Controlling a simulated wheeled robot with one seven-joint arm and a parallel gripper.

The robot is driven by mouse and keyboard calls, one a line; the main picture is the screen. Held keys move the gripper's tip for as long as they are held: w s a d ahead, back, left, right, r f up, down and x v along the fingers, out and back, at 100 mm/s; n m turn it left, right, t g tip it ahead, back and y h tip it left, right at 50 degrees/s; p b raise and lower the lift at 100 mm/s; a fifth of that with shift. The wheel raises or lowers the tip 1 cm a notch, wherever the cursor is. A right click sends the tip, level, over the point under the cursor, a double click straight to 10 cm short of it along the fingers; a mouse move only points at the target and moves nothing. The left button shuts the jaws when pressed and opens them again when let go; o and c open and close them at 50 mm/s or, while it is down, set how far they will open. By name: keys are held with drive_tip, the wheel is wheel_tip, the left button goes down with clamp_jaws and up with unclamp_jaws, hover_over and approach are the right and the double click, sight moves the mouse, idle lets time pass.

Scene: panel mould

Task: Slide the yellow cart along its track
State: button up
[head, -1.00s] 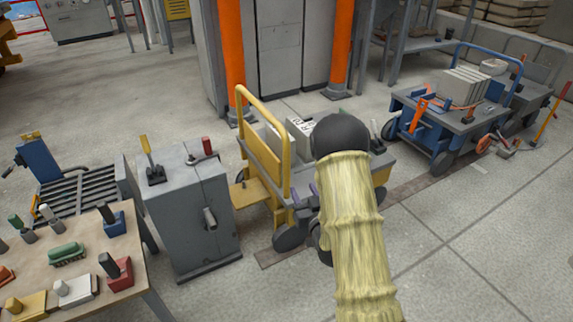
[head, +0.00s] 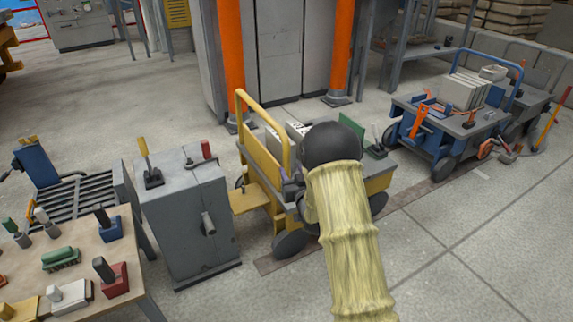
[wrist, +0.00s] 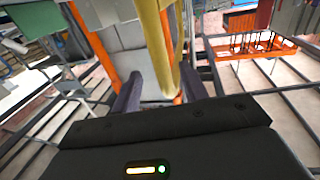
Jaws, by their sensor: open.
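The yellow cart (head: 266,178), with a yellow push handle and grey deck, stands upright on its floor track (head: 414,190), beside the grey cabinet. My arm hides part of its deck and side. My gripper (head: 292,188) is at the handle end of the cart, mostly hidden behind my arm in the head view. In the wrist view my gripper (wrist: 160,88) is open, its two dark fingers apart. The yellow handle bar (wrist: 157,48) shows between and beyond the fingers, closer to the right one. I cannot tell whether they touch it.
A grey lever cabinet (head: 188,222) stands left of the cart. A workbench (head: 88,250) with hand tools is at front left. A blue cart (head: 440,118) stands right, near the track's far end. Orange posts (head: 231,60) rise behind.

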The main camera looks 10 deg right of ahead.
sight(288, 163)
drive_tip(key=w, duration=0.2)
drive_tip(key=w+b, duration=0.1)
drive_tip(key=w, duration=0.3)
drive_tip(key=shift+w+a+b, duration=0.2)
drive_tip(key=shift+a+b, duration=0.2)
clamp_jaws()
